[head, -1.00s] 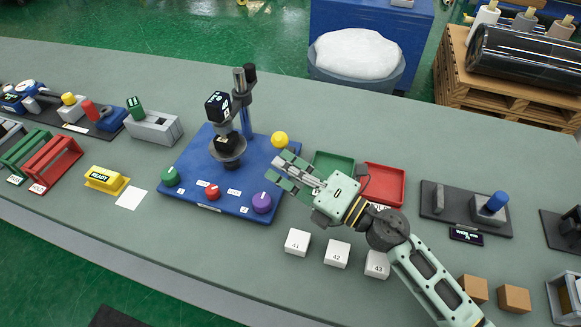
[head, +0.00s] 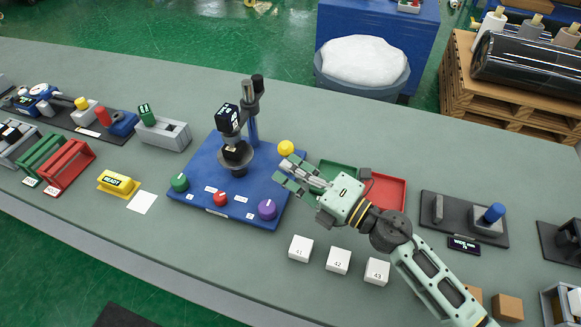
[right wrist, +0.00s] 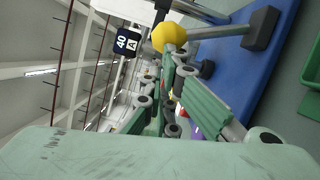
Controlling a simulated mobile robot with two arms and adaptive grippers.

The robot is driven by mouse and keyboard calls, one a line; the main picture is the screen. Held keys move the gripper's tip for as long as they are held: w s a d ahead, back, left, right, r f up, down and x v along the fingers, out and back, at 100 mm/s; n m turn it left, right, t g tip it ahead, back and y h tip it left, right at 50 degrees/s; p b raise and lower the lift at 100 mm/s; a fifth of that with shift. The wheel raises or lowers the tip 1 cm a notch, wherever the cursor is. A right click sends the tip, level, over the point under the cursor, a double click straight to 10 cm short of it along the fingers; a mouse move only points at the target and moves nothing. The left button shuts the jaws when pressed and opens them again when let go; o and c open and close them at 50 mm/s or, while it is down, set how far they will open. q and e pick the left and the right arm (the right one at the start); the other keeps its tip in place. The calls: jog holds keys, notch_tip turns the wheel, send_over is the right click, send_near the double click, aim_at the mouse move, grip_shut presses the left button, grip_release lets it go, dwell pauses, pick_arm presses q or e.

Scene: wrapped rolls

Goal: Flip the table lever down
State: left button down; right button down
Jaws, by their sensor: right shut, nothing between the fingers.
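The table lever ends in a yellow ball knob (head: 286,148) at the right back corner of the blue base plate (head: 195,200). In the right wrist view the yellow knob (right wrist: 168,37) sits on a grey rod that runs to a dark pivot block (right wrist: 262,28) by the blue plate; the lever looks raised. My right gripper (head: 283,172) is shut and empty, its fingertips just in front of the knob. Contact cannot be made out. My left gripper is out of view.
The plate also carries a grey post with a dark display (head: 228,117) and green, red and purple (head: 267,208) knobs. A green tray (head: 335,170) and a red tray (head: 388,190) lie beside my right gripper. White numbered blocks (head: 338,260) stand in front.

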jog(key=w+d+r+m+p, duration=0.1)
jog(key=w+d+r+p, duration=0.2)
jog(key=w+p, duration=0.3)
jog(key=shift+w+d+r+m, duration=0.15)
jog(key=shift+w+r+m, duration=0.4)
jog(key=shift+w, duration=0.6)
jog(key=shift+d+r, duration=0.1)
dwell(0.6)
